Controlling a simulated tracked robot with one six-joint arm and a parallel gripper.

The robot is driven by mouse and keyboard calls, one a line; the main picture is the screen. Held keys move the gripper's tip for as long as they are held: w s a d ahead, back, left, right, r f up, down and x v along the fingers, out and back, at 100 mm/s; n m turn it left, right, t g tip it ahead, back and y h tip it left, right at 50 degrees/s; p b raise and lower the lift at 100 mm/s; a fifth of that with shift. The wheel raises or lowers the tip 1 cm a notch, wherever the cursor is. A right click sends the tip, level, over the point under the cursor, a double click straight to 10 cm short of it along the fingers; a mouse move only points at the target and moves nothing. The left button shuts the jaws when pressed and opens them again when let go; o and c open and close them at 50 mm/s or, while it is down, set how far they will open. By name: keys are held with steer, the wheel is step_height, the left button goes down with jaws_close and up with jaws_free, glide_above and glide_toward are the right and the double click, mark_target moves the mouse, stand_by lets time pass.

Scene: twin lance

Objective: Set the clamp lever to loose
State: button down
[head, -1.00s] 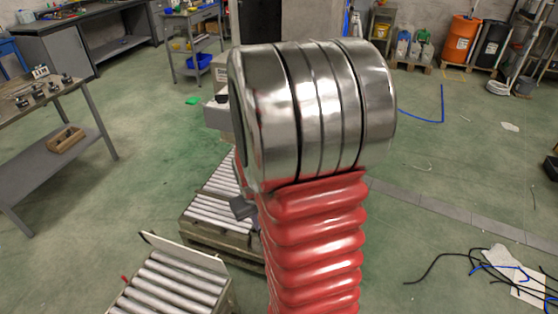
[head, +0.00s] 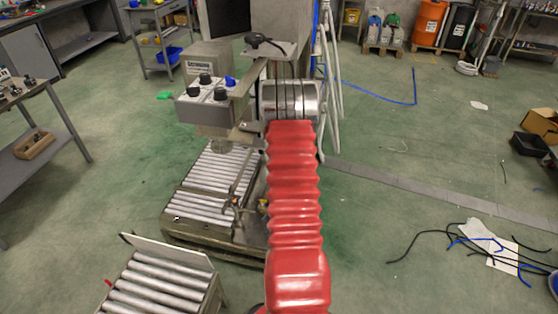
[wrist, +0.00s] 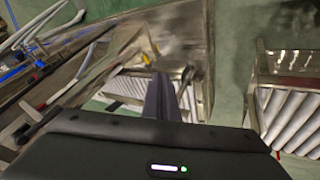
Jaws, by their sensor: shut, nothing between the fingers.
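In the head view, a black-handled lever (head: 265,42) sits on a metal plate at the top of the machine. It may be the clamp lever, but no marking is readable. A control box (head: 205,104) with dark knobs and one blue knob is below and left of it. My gripper (wrist: 163,82) shows in the wrist view with its narrow grey fingers together and empty, over the roller machine. In the head view my red sleeved arm reaches toward the machine, and my gripper is mostly hidden. No contact with the lever is visible.
A roller bed (head: 215,178) lies under the control box, with a second roller section (head: 160,284) in front. Pale hoses (head: 328,85) hang right of the machine. Cables (head: 440,238) lie on the floor at right. Open green floor lies between.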

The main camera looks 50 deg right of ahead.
steer(key=w+d+f+n+t+h, duration=0.1)
steer(key=d+f+n+t+h, duration=0.1)
steer(key=d+f, duration=0.15)
steer(key=w+d+r+n+t+h, duration=0.2)
steer(key=r+n+t, duration=0.1)
steer(key=r, duration=0.3)
steer(key=w+d+r+n+t+h, duration=0.2)
steer(key=r+n+t, duration=0.2)
steer(key=r+n, duration=0.1)
steer(key=shift+w+r+t, duration=0.3)
steer(key=shift+w+r, duration=0.05)
steer(key=shift+r, duration=0.35)
steer(key=shift+w+d, duration=0.1)
steer(key=shift+d, duration=0.1)
steer(key=w+d, duration=0.4)
steer(key=d, duration=0.4)
steer(key=shift+w, duration=0.25)
